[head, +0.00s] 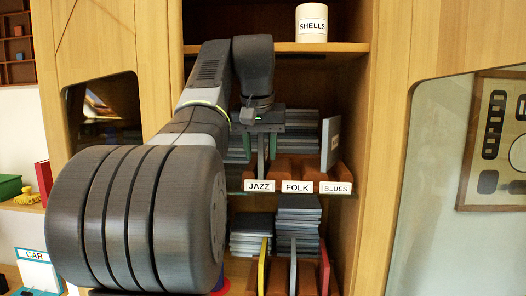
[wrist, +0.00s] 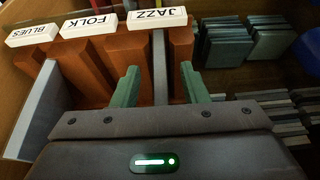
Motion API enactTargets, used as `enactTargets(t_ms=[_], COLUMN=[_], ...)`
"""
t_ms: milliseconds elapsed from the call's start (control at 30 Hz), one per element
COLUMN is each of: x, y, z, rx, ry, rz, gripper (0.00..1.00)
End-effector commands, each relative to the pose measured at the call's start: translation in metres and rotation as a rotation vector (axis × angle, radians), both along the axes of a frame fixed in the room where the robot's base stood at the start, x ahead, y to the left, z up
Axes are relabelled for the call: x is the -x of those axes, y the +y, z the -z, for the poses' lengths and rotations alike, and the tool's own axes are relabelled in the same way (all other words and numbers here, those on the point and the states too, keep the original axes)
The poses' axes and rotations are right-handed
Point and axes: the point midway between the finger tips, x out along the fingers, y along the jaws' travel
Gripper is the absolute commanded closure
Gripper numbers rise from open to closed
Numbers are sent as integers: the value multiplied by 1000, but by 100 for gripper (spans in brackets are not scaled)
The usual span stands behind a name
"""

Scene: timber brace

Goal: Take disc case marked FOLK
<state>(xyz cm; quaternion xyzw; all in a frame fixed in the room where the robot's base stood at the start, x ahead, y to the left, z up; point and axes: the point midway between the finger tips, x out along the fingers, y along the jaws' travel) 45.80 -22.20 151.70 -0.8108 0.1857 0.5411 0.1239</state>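The FOLK label (head: 297,187) sits on the front of a brown wooden rack, between the JAZZ label (head: 259,186) and the BLUES label (head: 335,188). In the wrist view the FOLK label (wrist: 89,24) appears upside down, and I see no case standing in its slot. A thin grey case (wrist: 160,68) stands upright in line with the JAZZ label. My gripper (wrist: 160,87) is open, with one green finger on each side of this grey case and gaps visible. Another grey case (wrist: 42,108) stands in line with BLUES; it shows in the head view (head: 330,143).
Stacks of dark cases (wrist: 228,42) lie beside and behind the rack. A SHELLS tin (head: 311,22) stands on the shelf above. On the lower shelf are yellow (head: 262,266), grey (head: 293,266) and red (head: 324,266) upright cases. The cabinet's side walls bound the space closely.

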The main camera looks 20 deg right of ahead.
Motion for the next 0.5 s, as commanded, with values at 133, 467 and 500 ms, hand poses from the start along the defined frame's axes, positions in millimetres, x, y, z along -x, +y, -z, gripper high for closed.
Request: enactTargets(t_ms=[133,467,500], x=[-1,-1,-1], y=[-1,0,0], z=[3,3,3], rx=[0,0,0], ry=[0,0,0], rz=[0,0,0], gripper=[60,99,100])
